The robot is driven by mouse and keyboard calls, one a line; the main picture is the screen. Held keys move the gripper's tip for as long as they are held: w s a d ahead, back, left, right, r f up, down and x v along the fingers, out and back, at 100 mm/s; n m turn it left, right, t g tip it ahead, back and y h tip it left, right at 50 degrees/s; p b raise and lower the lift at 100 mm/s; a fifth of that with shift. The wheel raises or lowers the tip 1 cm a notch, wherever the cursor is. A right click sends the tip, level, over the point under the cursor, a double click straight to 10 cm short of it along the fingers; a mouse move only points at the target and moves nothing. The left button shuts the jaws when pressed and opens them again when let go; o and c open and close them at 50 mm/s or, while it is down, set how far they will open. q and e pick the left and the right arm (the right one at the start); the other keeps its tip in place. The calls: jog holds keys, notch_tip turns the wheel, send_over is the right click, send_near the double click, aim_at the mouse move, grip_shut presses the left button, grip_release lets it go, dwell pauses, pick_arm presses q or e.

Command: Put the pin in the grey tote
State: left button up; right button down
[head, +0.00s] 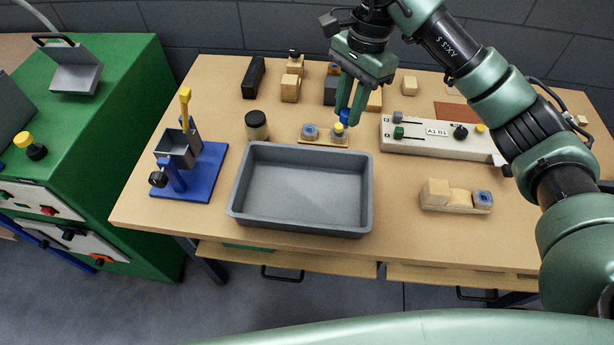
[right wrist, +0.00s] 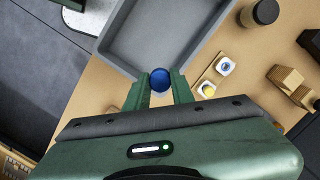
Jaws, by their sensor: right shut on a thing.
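The blue pin (head: 345,115) is between the fingertips of my right gripper (head: 352,98). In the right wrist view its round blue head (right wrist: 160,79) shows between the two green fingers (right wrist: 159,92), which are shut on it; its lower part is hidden. The grey tote (head: 302,226) is a shallow open tray at the table's front middle, and its inside is empty. In the head view my right gripper is behind the tote's back right corner. The tote also shows in the right wrist view (right wrist: 165,40). My left gripper is not in view.
A small wooden board (head: 323,141) with a blue-topped and a yellow-topped piece lies behind the tote. A dark-lidded jar (head: 257,126) and a blue-based clamp (head: 190,170) stand left. A white control panel (head: 430,148) and wooden blocks (head: 455,197) are right.

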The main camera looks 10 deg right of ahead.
jog(key=f, duration=0.5)
jog(key=shift+s+d+f+p, duration=0.1)
jog(key=shift+s+f+p, duration=0.15)
jog(key=shift+f+p, duration=0.1)
notch_tip(320, 180, down, 14)
jog(key=p, duration=0.3)
jog(key=shift+w+r+p, duration=0.1)
jog(key=shift+r+p, duration=0.15)
jog(key=shift+p, duration=0.05)
jog(key=shift+f, duration=0.3)
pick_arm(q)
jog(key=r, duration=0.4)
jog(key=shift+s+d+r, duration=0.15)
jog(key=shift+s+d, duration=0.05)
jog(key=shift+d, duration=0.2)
pick_arm(e)
jog(key=shift+f, duration=0.1)
jog(key=shift+f+b, duration=0.15)
jog(key=shift+b, duration=0.15)
jog(key=c, duration=1.2)
grip_release()
